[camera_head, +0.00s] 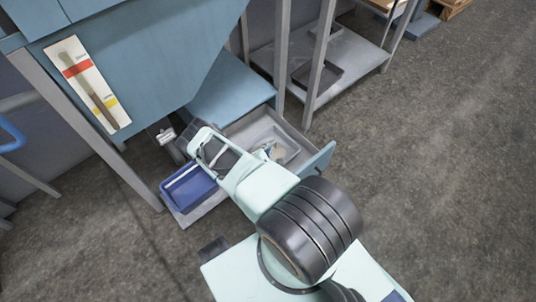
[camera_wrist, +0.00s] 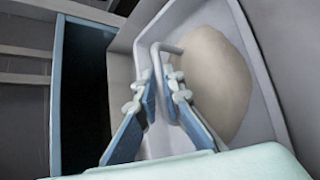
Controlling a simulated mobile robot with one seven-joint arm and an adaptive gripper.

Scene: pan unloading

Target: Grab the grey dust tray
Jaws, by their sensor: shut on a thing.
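The grey dust tray (camera_head: 258,127) sits in an open drawer under the blue machine. It holds a pile of beige dust (camera_wrist: 210,85), which fills much of the tray in the wrist view (camera_wrist: 264,75). My gripper (camera_head: 268,150) reaches over the tray. In the wrist view, its blue-padded fingers (camera_wrist: 161,82) are closed around a thin bent grey handle (camera_wrist: 170,47) beside the dust. The handle's lower part is hidden between the fingers. My arm covers part of the tray in the head view.
A blue bin (camera_head: 188,188) stands left of my arm on a grey ledge. The blue drawer front (camera_head: 319,160) lies to the right of the tray. A grey shelf rack (camera_head: 350,65) stands behind. Open floor (camera_head: 440,150) lies to the right.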

